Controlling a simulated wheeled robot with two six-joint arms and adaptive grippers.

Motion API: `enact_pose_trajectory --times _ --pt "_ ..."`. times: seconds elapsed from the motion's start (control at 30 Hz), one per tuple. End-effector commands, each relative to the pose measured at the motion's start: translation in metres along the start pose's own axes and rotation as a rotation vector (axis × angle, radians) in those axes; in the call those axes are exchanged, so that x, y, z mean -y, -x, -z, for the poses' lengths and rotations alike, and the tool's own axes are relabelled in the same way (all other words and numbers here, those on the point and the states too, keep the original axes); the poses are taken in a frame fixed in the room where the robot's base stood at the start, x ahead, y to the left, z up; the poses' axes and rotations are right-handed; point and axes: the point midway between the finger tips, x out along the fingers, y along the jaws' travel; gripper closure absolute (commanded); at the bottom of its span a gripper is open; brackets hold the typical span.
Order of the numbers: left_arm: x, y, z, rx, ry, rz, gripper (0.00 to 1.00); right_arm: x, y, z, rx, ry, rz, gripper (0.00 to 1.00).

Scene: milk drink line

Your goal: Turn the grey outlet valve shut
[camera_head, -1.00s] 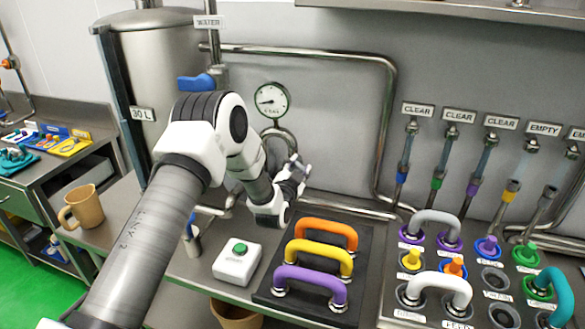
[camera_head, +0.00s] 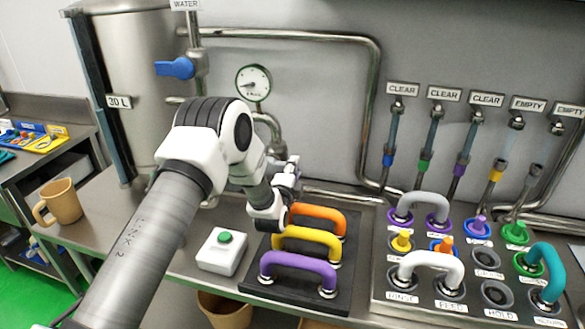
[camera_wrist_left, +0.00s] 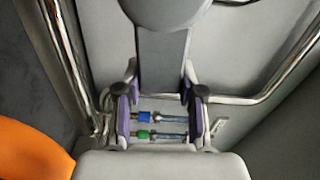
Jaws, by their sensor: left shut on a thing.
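My left gripper (camera_head: 290,175) is behind the orange handle, in front of the piping by the gauge. In the left wrist view, a broad grey bar, which looks like the grey outlet valve's handle (camera_wrist_left: 163,55), comes down from the top edge between the two purple-padded fingers. The left gripper (camera_wrist_left: 161,112) is shut on it. In the head view my gripper and wrist hide the valve, so its turned angle cannot be told there. My right gripper is in neither view.
A black rack with orange (camera_head: 318,212), yellow (camera_head: 307,233) and purple (camera_head: 298,260) handles stands just in front of my gripper. A white box with a green button (camera_head: 225,237) is to its left. A pressure gauge (camera_head: 253,83) and blue valve handle (camera_head: 175,68) are behind.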

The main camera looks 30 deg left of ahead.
Motion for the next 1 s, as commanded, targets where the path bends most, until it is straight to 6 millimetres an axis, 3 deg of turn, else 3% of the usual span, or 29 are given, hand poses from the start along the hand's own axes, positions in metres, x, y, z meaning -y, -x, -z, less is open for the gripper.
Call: enact_pose_trajectory --times 0.73,0.77,0.8,0.83,1.0 --pt "-0.0074 -0.0003 -0.0002 -0.001 -0.105 0.001 1.0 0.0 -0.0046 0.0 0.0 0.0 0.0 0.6" --pt "-0.0074 -0.0003 -0.0002 -0.001 -0.105 0.001 0.55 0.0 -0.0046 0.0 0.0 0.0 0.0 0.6" --pt "-0.0075 -0.0002 -0.0002 -0.001 -0.105 0.0 0.4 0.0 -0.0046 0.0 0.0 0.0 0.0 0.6" --pt "-0.0076 -0.0002 -0.0002 -0.001 -0.105 0.0 0.35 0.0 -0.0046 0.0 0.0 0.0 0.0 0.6" --pt "-0.0078 -0.0001 -0.0004 -0.001 -0.103 0.0 0.35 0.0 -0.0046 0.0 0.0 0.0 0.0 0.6"
